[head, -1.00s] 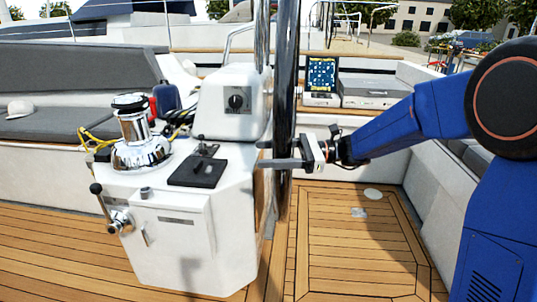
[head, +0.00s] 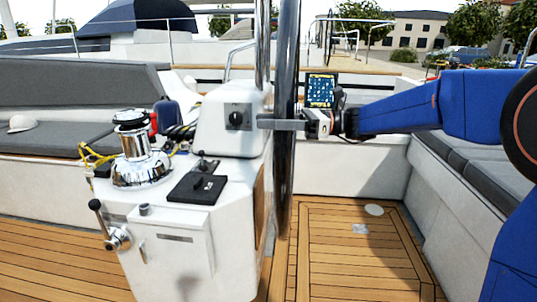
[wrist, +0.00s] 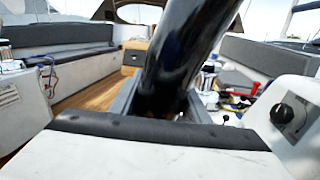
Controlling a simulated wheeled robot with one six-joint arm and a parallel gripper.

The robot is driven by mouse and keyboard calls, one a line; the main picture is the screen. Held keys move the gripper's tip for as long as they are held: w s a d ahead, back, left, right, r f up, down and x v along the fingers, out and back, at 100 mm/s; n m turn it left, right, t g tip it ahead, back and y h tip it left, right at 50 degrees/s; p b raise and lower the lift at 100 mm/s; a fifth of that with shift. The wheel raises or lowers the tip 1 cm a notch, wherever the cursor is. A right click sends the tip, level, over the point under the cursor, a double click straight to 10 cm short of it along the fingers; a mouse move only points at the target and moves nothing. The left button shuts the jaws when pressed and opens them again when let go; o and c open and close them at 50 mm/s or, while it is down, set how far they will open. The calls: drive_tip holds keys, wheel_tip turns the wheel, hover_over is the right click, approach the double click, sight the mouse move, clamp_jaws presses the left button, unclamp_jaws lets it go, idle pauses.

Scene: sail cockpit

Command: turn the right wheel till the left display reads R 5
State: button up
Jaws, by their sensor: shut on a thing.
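The right wheel (head: 284,180) stands nearly edge-on in the head view, as a dark, shiny upright rim right of the white console. In the wrist view its rim (wrist: 187,45) is a thick dark tube rising between the fingers. My gripper (head: 283,124) is shut on the rim, at about the height of the console's top box; its fingers also show in the wrist view (wrist: 160,104).
The white console (head: 165,250) carries a chrome winch (head: 138,160), a black lever panel (head: 197,188) and a knob (head: 236,119). A crank handle (head: 113,230) sticks out at its left. Grey benches (head: 60,135) line the sides. The teak floor (head: 350,250) is clear.

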drive_tip(key=w+r+m, duration=0.2)
drive_tip(key=w+r, duration=0.1)
drive_tip(key=r, duration=0.5)
drive_tip(key=w+r+m, duration=0.1)
drive_tip(key=w+r, duration=0.3)
drive_tip(key=r, duration=0.5)
drive_tip(key=w+r+m, duration=0.2)
drive_tip(key=w+r, duration=0.2)
drive_tip(key=r, duration=0.4)
drive_tip(key=shift+w+d+r+m+t+y, duration=0.25)
drive_tip(key=shift+r+m+t+y, duration=0.05)
drive_tip(key=shift+y, duration=0.1)
drive_tip(key=o, duration=1.4)
drive_tip(key=shift+o, duration=0.2)
drive_tip(key=shift+d+f, duration=0.1)
drive_tip(key=w+d+f, duration=0.2)
drive_tip(key=d, duration=1.5)
